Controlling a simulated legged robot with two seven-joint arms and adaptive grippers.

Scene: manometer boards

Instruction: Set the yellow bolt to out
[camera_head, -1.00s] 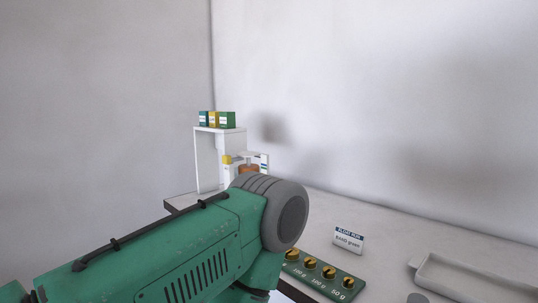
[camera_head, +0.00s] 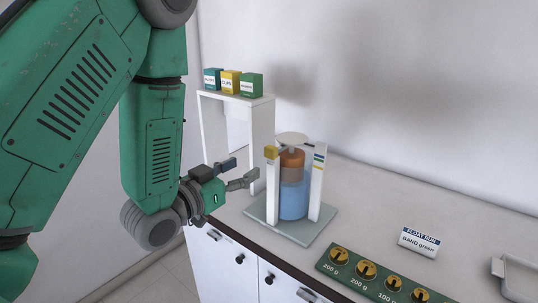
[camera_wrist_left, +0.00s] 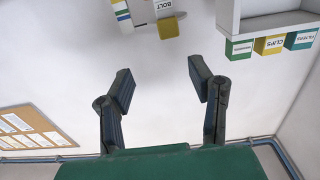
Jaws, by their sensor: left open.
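The yellow bolt (camera_head: 271,152) is a small yellow block at the top of the left white post of the float stand (camera_head: 272,195). In the left wrist view the yellow bolt (camera_wrist_left: 169,27) shows beyond the fingers, beside a label reading BOLT. My left gripper (camera_head: 246,169) is open and empty, to the left of the stand and a little below the bolt's height in the head view. Its spread fingers also show in the left wrist view (camera_wrist_left: 161,75), apart from the bolt. My right gripper is not in view.
A blue cylinder (camera_head: 294,200) with an orange-brown float stands between the posts on a grey base plate. A white shelf (camera_head: 262,130) with three small boxes is behind. A FLOAT RUN card (camera_head: 419,241), a green weight board (camera_head: 345,278) and a tray (camera_head: 515,278) lie right.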

